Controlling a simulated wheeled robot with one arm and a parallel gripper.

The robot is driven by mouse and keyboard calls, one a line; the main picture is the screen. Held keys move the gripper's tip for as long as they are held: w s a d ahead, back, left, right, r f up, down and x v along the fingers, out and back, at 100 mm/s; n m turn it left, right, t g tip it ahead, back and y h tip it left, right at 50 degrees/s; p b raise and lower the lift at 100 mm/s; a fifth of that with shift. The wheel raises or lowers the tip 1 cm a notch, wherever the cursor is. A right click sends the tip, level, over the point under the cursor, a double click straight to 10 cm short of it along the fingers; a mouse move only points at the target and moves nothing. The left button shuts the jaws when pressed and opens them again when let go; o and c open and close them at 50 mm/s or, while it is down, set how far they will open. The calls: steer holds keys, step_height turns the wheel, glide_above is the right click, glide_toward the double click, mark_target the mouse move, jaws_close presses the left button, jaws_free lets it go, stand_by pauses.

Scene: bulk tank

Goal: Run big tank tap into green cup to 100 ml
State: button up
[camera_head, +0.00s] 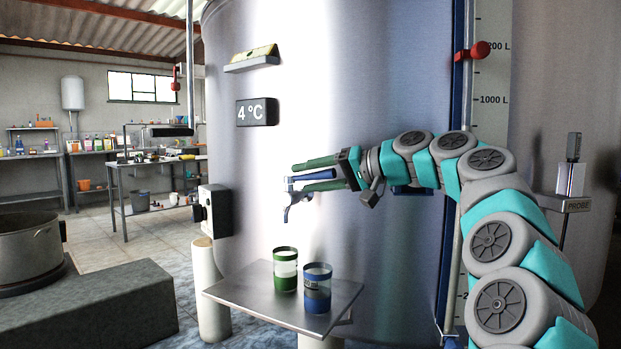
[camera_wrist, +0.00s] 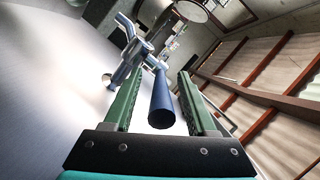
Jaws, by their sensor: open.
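The big tank (camera_head: 330,90) is a large shiny metal cylinder. Its tap (camera_head: 290,198) has a metal spout and a blue handle (camera_head: 310,176). My gripper (camera_head: 297,173) is open at the tap, with one finger above and one below the blue handle. In the wrist view the blue handle (camera_wrist: 161,108) lies between my two green fingers (camera_wrist: 160,90), with gaps visible. The green cup (camera_head: 285,270) stands upright on a metal shelf (camera_head: 240,297) below the tap. A blue cup (camera_head: 317,289) stands beside it on the right. I cannot see any liquid running from the spout.
A 4 °C display (camera_head: 257,112) and a small ledge (camera_head: 252,60) are on the tank wall. A scale with a red marker (camera_head: 480,50) stands at right, near a probe holder (camera_head: 572,180). A large pot (camera_head: 28,245) sits at left.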

steer(key=v, duration=0.7)
steer(key=shift+s+d, duration=0.2)
steer(key=shift+d, duration=0.15)
steer(key=shift+a, duration=0.1)
